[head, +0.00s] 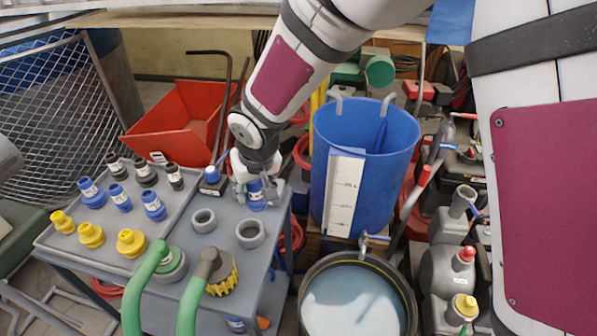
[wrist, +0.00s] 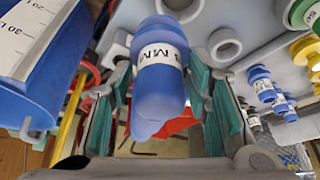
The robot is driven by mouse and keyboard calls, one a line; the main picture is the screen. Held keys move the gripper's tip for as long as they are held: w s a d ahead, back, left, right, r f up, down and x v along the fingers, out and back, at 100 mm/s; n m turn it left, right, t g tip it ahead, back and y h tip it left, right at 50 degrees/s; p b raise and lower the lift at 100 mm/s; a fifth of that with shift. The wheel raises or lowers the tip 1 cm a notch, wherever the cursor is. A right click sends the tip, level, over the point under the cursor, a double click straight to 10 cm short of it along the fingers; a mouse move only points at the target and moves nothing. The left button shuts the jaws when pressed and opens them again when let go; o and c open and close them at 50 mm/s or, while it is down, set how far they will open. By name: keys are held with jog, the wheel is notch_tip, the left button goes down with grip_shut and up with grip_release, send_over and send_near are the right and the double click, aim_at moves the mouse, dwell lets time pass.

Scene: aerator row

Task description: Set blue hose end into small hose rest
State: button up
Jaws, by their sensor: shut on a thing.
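My gripper (head: 256,184) is shut on a blue hose end (head: 257,197) with a white label, at the right side of the grey cart top. In the wrist view the blue hose end (wrist: 160,80) sits between the green-lined fingers, its label partly readable. Two grey ring-shaped rests stand on the cart nearer the camera: the smaller rest (head: 203,220) at left and the larger rest (head: 250,233) at right. Both look empty. In the wrist view the smaller rest (wrist: 224,45) lies beyond the hose end, which partly hides the other ring.
A grey tray (head: 106,246) at left holds several blue, black and yellow fittings. Green hoses (head: 147,277) with end fittings lie at the front. A blue tank (head: 365,140) with a white scale stands right of my gripper, above a dark tub of water (head: 352,300).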

jog(key=shift+s+a+f, duration=0.25)
jog(key=shift+a+f, duration=0.1)
jog(key=shift+a, duration=0.25)
jog(key=shift+s+a+f, duration=0.25)
jog(key=shift+a+f, duration=0.05)
jog(key=shift+a, duration=0.3)
notch_tip(320, 180, down, 5)
jog(key=b, duration=0.4)
jog(key=shift+s+a+r, duration=0.1)
jog(key=shift+a, duration=0.05)
jog(key=shift+b, duration=0.3)
jog(key=shift+f+b, duration=2.25)
jog(key=shift+b, duration=0.2)
jog(key=o, duration=1.4)
